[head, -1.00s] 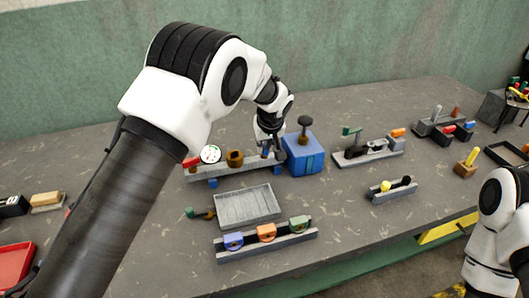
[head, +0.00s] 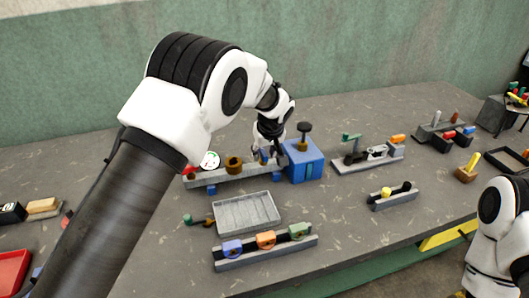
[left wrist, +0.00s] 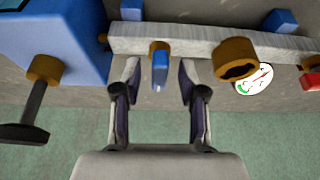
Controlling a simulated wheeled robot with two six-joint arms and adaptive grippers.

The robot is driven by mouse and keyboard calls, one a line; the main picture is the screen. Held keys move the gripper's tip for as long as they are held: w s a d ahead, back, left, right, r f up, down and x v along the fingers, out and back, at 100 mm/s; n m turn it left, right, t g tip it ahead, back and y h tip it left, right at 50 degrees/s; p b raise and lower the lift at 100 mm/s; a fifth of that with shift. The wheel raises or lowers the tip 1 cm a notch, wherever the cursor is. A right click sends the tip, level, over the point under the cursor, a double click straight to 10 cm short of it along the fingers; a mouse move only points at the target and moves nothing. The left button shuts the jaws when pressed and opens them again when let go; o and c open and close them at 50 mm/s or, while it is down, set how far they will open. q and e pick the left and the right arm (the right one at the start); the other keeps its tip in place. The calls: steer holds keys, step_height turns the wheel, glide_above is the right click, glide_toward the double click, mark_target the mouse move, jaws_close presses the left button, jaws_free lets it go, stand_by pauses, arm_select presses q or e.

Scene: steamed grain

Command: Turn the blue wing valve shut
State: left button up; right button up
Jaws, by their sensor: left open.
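The blue wing valve (left wrist: 160,68) sits on a brass stem on the grey pipe rail (left wrist: 195,42), beside the blue box. Its wing points along the fingers in the left wrist view. My left gripper (left wrist: 159,76) is open, with one finger on each side of the wing and a visible gap on both sides. In the head view my left gripper (head: 269,156) is low at the rail, mostly hiding the valve. A white section of my right arm is at the right edge of the head view; its gripper is out of frame.
Next to the valve stand the blue box (head: 305,163) with a dark knob (head: 304,128), a brass fitting (head: 233,163) and a round white gauge (head: 210,160). A grey tray (head: 247,212) and a rail with coloured blocks (head: 265,250) lie in front.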

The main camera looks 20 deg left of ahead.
arm_select(q)
steer(key=v, duration=1.2)
steer(key=shift+f, duration=0.1)
